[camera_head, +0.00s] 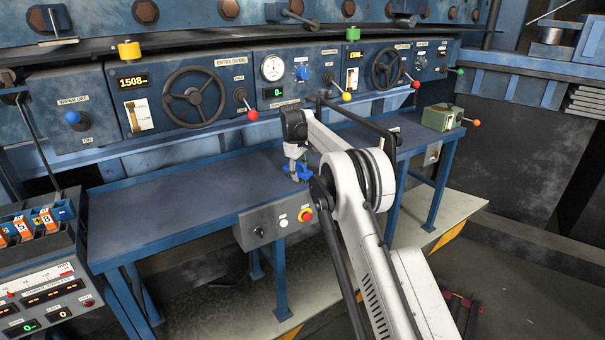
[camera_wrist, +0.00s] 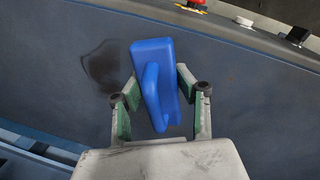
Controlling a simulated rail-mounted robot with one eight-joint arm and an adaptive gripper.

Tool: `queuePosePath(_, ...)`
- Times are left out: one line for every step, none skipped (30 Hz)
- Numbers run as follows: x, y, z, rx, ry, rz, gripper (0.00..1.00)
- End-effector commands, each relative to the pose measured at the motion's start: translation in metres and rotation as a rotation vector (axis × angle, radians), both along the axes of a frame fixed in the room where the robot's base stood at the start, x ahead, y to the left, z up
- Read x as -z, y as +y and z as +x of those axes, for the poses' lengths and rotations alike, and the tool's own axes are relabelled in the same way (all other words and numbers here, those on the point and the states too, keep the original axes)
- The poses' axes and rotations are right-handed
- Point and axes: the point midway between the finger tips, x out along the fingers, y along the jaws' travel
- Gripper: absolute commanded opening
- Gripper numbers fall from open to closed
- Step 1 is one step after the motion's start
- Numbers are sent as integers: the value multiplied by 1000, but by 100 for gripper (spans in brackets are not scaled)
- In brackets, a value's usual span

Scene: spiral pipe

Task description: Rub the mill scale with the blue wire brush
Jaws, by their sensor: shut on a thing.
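The blue wire brush (camera_wrist: 155,75) is between the fingers of my gripper (camera_wrist: 158,86) in the wrist view, its loop handle towards the palm. My gripper is shut on it. In the head view my gripper (camera_head: 294,154) points down over the blue bench, with the blue brush (camera_head: 300,171) at its tips. A dark patch (camera_wrist: 103,66), which looks like the mill scale, lies on the bench top just left of the brush in the wrist view. The brush's bristles are hidden, and I cannot tell whether they touch the bench. My arm hides part of the bench in the head view.
The bench top (camera_head: 165,200) is clear to the left. A control box (camera_head: 275,222) with buttons is on its front edge. A panel with handwheels (camera_head: 193,97) and levers stands behind. A green box (camera_head: 442,117) sits at the bench's right end. A console (camera_head: 40,270) stands front left.

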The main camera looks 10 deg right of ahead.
Motion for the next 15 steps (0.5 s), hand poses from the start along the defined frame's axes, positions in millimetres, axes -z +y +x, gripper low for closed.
queuePosePath(0,1,0,0,0,0,9)
queuePosePath(0,2,-1,0,0,0,9)
queuePosePath(0,3,-1,-1,0,0,9)
queuePosePath(0,5,-2,-1,0,0,9)
queuePosePath(0,6,-2,-1,0,0,9)
queuePosePath(1,9,-3,-2,0,0,9)
queuePosePath(1,11,-4,-2,0,0,9)
queuePosePath(1,13,-5,-3,0,0,9)
queuePosePath(1,16,-6,-3,0,0,9)
queuePosePath(1,18,-7,-3,0,0,9)
queuePosePath(1,21,-7,-3,0,0,9)
queuePosePath(1,23,-9,-2,0,0,9)
queuePosePath(1,25,-9,-2,0,0,9)
queuePosePath(1,27,-10,-1,0,0,9)
queuePosePath(1,29,-11,-1,0,0,9)
